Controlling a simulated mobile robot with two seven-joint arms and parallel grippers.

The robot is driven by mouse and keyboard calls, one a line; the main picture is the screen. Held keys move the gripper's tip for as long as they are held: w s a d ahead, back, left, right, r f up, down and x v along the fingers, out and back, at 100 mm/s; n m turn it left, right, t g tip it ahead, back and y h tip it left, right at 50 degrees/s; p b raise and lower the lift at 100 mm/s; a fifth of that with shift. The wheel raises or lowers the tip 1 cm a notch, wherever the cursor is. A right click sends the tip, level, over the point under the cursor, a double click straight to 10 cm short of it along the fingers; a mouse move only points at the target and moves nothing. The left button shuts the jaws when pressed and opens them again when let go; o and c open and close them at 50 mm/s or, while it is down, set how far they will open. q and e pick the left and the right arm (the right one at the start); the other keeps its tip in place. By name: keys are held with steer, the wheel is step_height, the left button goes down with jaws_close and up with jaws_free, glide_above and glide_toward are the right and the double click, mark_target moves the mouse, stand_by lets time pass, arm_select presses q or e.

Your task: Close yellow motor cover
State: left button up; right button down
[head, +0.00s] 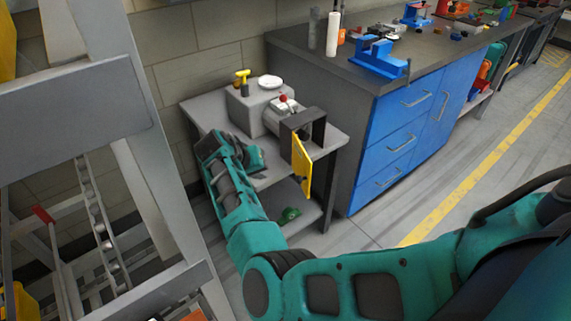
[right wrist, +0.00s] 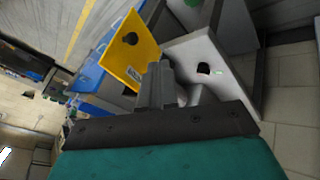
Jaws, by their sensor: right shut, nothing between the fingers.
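The yellow motor cover (head: 301,165) is a flat plate standing open at the front edge of a dark square housing (head: 318,130) on a small grey table. In the right wrist view the yellow cover (right wrist: 128,50) has a dark round spot and stands left of my fingertips. My right gripper (head: 254,158) is beside the motor, left of the cover in the head view. Its fingers (right wrist: 160,76) are shut and empty, close to the cover; contact cannot be told. My left gripper is not in view.
The grey motor (head: 278,115) has a red knob (head: 283,98). Beside it is a grey box with a yellow handle (head: 242,76) and white disc (head: 270,82). A blue-drawer workbench (head: 400,130) stands right. Grey framework (head: 75,95) fills the left. Open floor lies in front.

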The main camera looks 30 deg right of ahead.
arm_select(q)
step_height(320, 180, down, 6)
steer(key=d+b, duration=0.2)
steer(key=b, duration=0.7)
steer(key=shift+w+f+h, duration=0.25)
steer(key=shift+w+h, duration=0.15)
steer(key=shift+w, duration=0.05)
arm_select(e)
steer(key=d+f, duration=0.8)
steer(key=d, duration=0.1)
steer(key=shift+w+d, duration=0.2)
steer(key=shift+w, duration=0.1)
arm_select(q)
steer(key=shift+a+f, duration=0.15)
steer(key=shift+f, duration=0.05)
